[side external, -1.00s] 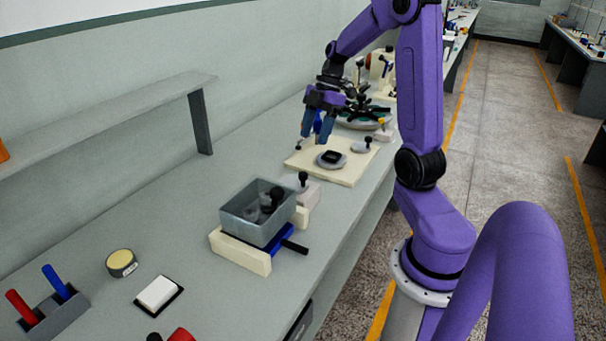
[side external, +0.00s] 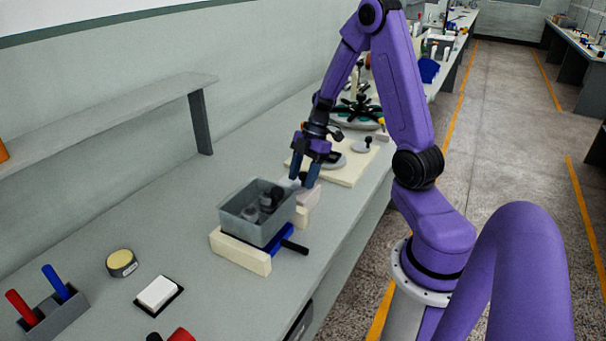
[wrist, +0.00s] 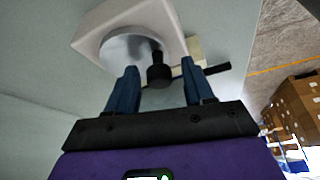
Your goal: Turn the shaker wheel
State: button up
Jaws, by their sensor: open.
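The shaker's grey open box (side external: 243,232) sits on a cream base with a blue part under it, and holds small dark and grey pieces. Behind its right end is a cream block (side external: 306,208), which also shows in the wrist view (wrist: 98,28). The grey shaker wheel (wrist: 122,47) is on that block, with a black crank knob (wrist: 159,76) standing off it. My gripper (side external: 303,177) is open just above the wheel, pointing down. In the wrist view the knob is between the two blue fingers (wrist: 159,80), with gaps on both sides. In the side view the gripper hides the knob.
A black bar (side external: 294,247) sticks out of the shaker's front right. A cream board (side external: 350,172) with round grey parts lies behind. A yellow-topped puck (side external: 121,260) and a white pad (side external: 158,291) lie at left. The bench between is clear.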

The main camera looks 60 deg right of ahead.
grip_shut()
